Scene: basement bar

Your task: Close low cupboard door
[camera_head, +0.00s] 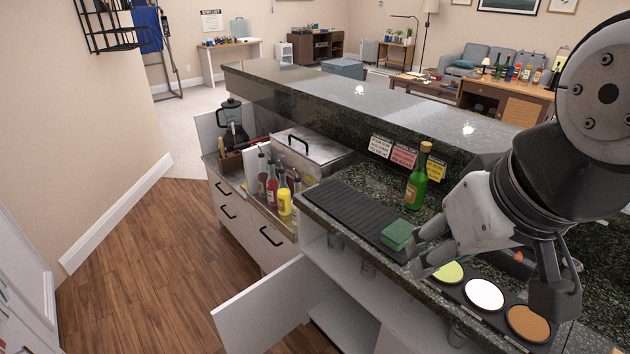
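The low cupboard door (265,310) is a plain white panel. It stands swung open at the front of the bar counter, sticking out over the wood floor at the lower middle of the view. Behind it is the open low cupboard (345,305), with pale shelves and some glasses inside. My gripper (422,252) hangs above the counter top, right of the door and higher than it, pointing left. Its fingertips look apart, with nothing seen between them. It is not touching the door.
Near my gripper on the counter (345,205) are a green sponge (397,235), a green bottle (417,178) and a tray with coloured rounds (484,294). Sauce bottles (284,198) stand farther left. The wood floor (160,270) left of the door is clear.

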